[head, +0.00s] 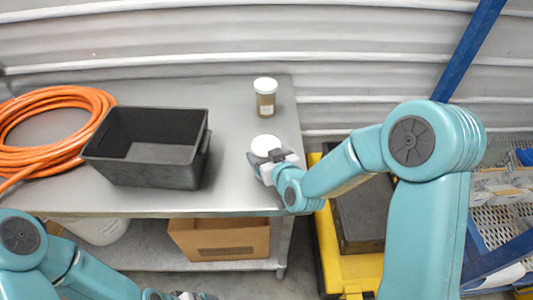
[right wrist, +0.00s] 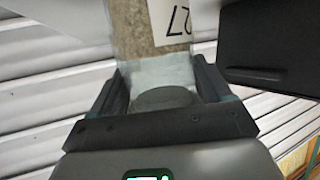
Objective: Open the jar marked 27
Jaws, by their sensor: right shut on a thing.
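The jar marked 27 (right wrist: 160,28) shows in the right wrist view, with its label upside down in the picture and brown contents. Its pale upper end lies between the fingers of my right gripper (right wrist: 165,85), which is shut on it. In the head view the jar's white lid (head: 265,145) shows near the table's right edge, with my right gripper (head: 270,160) against its near side; the jar body is hidden there. My left gripper (head: 180,295) is partly cut off at the bottom edge, and its jaws cannot be made out.
A second jar (head: 266,104) with a white lid and brown contents stands upright behind. A black tub (head: 147,174), also in the right wrist view (right wrist: 268,45), sits left of the held jar. An orange hose (head: 60,103) lies far left. Bare table (head: 230,110) lies between tub and jars.

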